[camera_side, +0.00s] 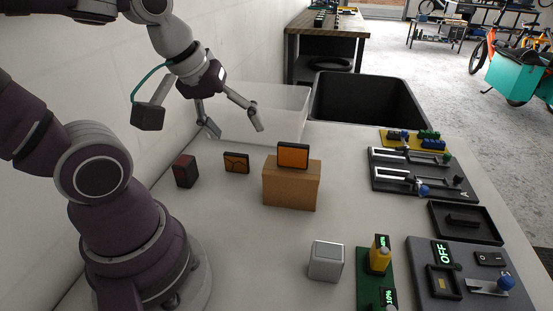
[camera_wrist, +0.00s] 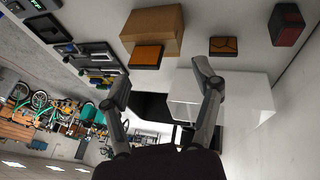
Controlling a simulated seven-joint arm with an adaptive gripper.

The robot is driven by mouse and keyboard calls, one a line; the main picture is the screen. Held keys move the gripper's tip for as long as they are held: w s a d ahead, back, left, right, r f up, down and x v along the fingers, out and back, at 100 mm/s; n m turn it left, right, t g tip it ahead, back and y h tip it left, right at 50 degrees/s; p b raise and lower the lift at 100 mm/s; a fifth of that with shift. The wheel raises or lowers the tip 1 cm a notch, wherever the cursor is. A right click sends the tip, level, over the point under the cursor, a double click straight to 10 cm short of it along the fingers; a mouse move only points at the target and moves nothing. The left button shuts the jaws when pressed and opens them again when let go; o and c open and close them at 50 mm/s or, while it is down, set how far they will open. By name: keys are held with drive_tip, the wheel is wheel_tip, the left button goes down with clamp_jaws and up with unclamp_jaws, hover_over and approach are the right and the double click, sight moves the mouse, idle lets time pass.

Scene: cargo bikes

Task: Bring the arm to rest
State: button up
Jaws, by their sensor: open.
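My gripper (camera_side: 232,117) is open and empty, held in the air above the back left of the white table (camera_side: 240,255). Its two fingers are spread wide. In the wrist view my gripper (camera_wrist: 163,85) also shows spread fingers with nothing between them. In the side view the fingers are in front of a translucent white bin (camera_side: 285,105), above and behind a small orange-faced block (camera_side: 236,162). I cannot tell how far the fingers are from the bin.
A cardboard box (camera_side: 290,187) carries an orange-faced block (camera_side: 293,155). A dark red block (camera_side: 186,171) and a grey cube (camera_side: 326,260) stand on the table. A black bin (camera_side: 370,98) is at the back. Panels with switches and sliders (camera_side: 420,172) line the right side. The table's middle front is clear.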

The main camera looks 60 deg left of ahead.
drive_tip(key=d+m, duration=0.1)
drive_tip(key=m, duration=0.2)
drive_tip(key=d+r+m, duration=0.1)
drive_tip(key=m, duration=0.2)
drive_tip(key=s+d+m, duration=0.1)
drive_tip(key=d+m, duration=0.1)
drive_tip(key=m, duration=0.1)
drive_tip(key=shift+r+m+h, duration=0.2)
drive_tip(key=shift+m+h, duration=0.1)
drive_tip(key=shift+m, duration=0.1)
idle(0.4)
